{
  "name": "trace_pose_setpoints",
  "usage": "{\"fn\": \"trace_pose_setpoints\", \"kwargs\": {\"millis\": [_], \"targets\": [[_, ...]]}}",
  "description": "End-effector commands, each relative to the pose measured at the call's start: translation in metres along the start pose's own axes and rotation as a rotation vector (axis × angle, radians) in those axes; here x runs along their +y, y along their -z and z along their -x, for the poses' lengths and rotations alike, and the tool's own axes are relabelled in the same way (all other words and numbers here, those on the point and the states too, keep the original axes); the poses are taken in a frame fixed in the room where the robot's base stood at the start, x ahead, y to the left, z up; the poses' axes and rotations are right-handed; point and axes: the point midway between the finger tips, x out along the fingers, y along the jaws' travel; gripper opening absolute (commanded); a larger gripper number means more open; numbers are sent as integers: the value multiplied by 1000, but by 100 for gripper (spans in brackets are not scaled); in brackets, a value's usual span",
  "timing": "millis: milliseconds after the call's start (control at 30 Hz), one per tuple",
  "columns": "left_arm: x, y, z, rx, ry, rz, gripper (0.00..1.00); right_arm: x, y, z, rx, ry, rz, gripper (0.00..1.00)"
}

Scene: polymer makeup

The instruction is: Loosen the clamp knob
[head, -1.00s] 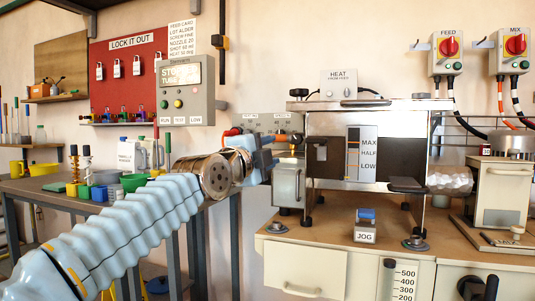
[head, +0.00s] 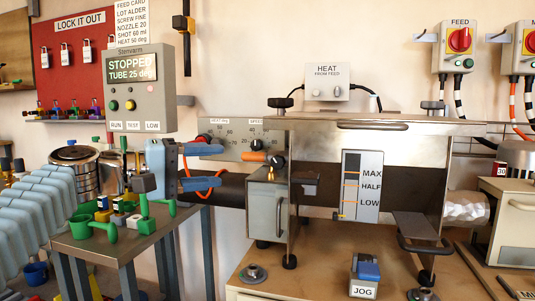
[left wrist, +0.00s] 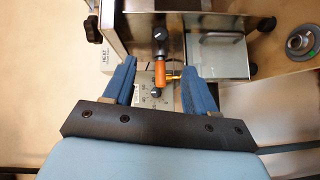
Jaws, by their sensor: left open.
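My left gripper (head: 222,166) is open in the head view, its blue fingers pointing right toward the steel machine, with nothing between them. An orange handle (head: 253,156) with a dark knob (head: 278,160) is just beyond the fingertips. In the left wrist view, my left gripper (left wrist: 160,66) frames the orange handle (left wrist: 159,75), which appears ahead of the fingers. Another black knob (head: 278,103) stands on the machine's top left edge, above the gripper. It also shows in the left wrist view (left wrist: 92,28). I cannot tell which knob is the clamp knob. My right gripper is out of view.
The steel machine (head: 330,124) stands on a wooden bench, with a small metal box (head: 265,210) at its left. A HEAT box (head: 327,82) and dial panel (head: 235,137) are behind. A JOG switch (head: 364,275) is in front. Cups and tools crowd the left table (head: 90,248).

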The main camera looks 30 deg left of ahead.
Motion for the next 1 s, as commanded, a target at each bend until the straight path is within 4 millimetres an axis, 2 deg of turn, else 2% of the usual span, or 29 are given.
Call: {"fn": "trace_pose_setpoints", "kwargs": {"millis": [300, 500, 700, 1000], "targets": [[1, 0, -70, -3, 3, -3, 56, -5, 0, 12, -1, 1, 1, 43], [0, 1, -108, -1, 4, -3, 56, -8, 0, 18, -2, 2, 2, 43], [-1, 0, -126, 0, 3, -6, 56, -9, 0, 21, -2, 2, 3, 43], [-1, 0, -128, 2, 3, -7, 56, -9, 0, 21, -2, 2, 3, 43]]}}
